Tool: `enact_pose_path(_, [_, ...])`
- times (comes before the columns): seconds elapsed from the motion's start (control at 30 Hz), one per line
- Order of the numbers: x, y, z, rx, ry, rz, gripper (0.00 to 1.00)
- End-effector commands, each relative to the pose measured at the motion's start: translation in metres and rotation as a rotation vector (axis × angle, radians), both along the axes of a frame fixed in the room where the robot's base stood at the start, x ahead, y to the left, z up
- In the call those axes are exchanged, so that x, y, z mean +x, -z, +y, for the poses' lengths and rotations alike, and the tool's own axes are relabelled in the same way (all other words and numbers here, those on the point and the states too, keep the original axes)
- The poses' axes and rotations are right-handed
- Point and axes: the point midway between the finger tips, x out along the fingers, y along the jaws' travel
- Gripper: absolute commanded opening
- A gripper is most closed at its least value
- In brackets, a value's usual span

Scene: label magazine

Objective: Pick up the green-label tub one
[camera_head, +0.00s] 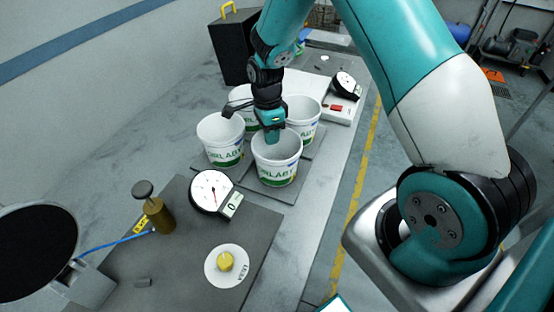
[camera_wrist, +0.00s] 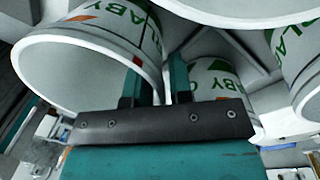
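Several white tubs with green lettering stand in a cluster in the head view: a front tub (camera_head: 278,170), a left tub (camera_head: 222,152), a right tub (camera_head: 302,128) and a partly hidden back tub (camera_head: 240,95). I cannot tell which is tub one. My gripper (camera_head: 272,138) points down at the far rim of the front tub. In the wrist view its two teal fingers (camera_wrist: 160,85) stand apart, with a tub rim (camera_wrist: 100,45) reaching between them. I cannot tell whether they touch it. The fingertips are partly hidden.
A dial gauge (camera_head: 210,190), a brass weight-like piece (camera_head: 158,215) and a yellow knob (camera_head: 226,262) stand on the dark plate in front. A second dial (camera_head: 344,85) is behind right. A black box (camera_head: 232,50) stands at the back. The tubs stand close together.

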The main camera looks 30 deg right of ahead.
Motion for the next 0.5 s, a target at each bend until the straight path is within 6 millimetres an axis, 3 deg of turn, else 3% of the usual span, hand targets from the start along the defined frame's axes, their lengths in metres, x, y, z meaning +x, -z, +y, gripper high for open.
enact_pose_path(0.1, [0.0, -0.0002, 0.0, 0.0, 0.0, 0.0, 0.0])
enact_pose_path(0.5, [0.0003, -0.0028, 0.0, 0.0, 0.0, -0.001, 0.0])
